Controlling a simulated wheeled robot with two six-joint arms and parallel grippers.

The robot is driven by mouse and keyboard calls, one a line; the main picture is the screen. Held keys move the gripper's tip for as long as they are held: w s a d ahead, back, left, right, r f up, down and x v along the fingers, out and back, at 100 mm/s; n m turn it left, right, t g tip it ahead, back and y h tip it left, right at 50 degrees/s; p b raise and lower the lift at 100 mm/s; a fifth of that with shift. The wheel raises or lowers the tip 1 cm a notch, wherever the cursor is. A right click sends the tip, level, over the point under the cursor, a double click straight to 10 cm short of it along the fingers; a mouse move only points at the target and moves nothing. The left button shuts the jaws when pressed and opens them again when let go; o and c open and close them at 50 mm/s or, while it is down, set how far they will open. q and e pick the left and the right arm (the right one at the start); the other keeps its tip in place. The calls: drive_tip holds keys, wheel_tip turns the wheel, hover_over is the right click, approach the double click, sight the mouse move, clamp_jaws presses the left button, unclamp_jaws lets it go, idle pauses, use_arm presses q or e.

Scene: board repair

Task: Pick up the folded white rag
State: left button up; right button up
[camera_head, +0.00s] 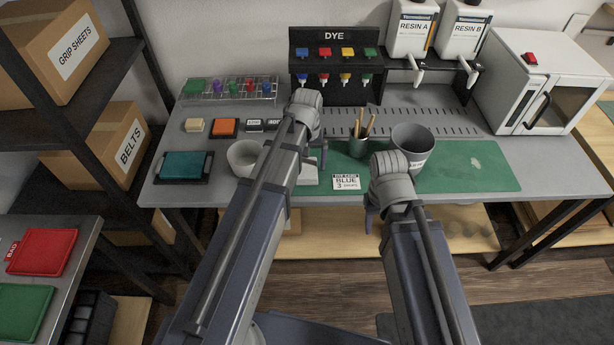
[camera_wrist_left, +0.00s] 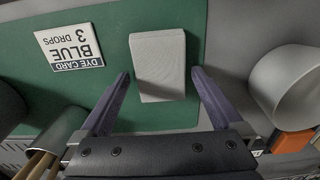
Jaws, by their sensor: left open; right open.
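The folded white rag (camera_wrist_left: 158,50) is a pale, roughly rectangular pad lying on the green mat (camera_wrist_left: 112,25). In the head view the rag (camera_head: 307,175) shows partly behind my left arm. My left gripper (camera_wrist_left: 161,74) is open above the rag, with one finger toward each side of its near part and visible gaps to both sides in the picture. In the head view my left gripper (camera_head: 312,158) is largely hidden by its own wrist. My right gripper (camera_head: 372,212) is at the front edge of the bench, mostly hidden behind its wrist, away from the rag.
A dye card (camera_head: 346,183) reading BLUE 3 DROPS lies right of the rag. A pale cup (camera_head: 240,160) stands left of it. A stick holder (camera_head: 357,148) and a grey bucket (camera_head: 421,137) stand to the right. The mat's right part is clear.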

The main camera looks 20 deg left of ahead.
sight(307, 166)
use_arm(q)
drive_tip(key=shift+f, duration=0.15)
drive_tip(key=c, duration=1.3)
wheel_tip(307, 166, up, 10)
drive_tip(key=p, duration=1)
drive_tip(key=o, duration=0.8)
drive_tip(key=c, duration=0.5)
drive_tip(key=shift+c, duration=0.2)
